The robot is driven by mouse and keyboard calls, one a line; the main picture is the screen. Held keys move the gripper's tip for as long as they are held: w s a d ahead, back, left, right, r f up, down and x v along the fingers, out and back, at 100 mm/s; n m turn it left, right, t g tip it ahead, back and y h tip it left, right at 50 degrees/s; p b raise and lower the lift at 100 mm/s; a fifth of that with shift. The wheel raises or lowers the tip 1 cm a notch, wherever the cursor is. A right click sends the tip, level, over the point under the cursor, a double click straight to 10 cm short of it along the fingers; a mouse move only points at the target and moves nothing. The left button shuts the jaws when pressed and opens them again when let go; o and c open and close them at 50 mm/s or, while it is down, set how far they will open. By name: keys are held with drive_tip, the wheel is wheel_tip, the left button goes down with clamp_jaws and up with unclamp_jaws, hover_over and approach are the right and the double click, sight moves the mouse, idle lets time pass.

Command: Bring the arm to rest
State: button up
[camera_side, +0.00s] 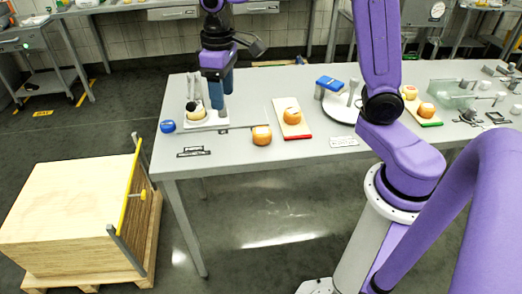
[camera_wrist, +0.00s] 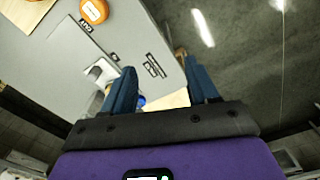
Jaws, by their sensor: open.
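My gripper (camera_side: 222,100), with blue fingers, is open over the left end of the grey table (camera_side: 225,165). It hangs just above and behind a small white stand (camera_side: 210,123) with a pale yellow round piece (camera_side: 197,113) on it. In the wrist view my gripper (camera_wrist: 160,68) shows its two fingers apart, with no object visibly held between them. Whether a finger touches the stand is hard to tell.
An orange cheese wheel (camera_side: 262,135) sits near the front edge; another cheese (camera_side: 292,116) lies on a red-edged board (camera_side: 301,131). A blue item (camera_side: 167,127) is at the left corner. A round plate (camera_side: 340,113) stands mid-table. A wooden crate (camera_side: 60,205) stands on the floor.

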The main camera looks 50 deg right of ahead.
drive_tip(key=s+d+f+n, duration=0.2)
drive_tip(key=s+n, duration=0.2)
drive_tip(key=s, duration=0.9)
drive_tip(key=s+d+f+n, duration=0.1)
drive_tip(key=s+n, duration=0.2)
drive_tip(key=s, duration=1)
drive_tip(key=shift+d+f+n, duration=0.35)
drive_tip(key=shift+n, duration=0.05)
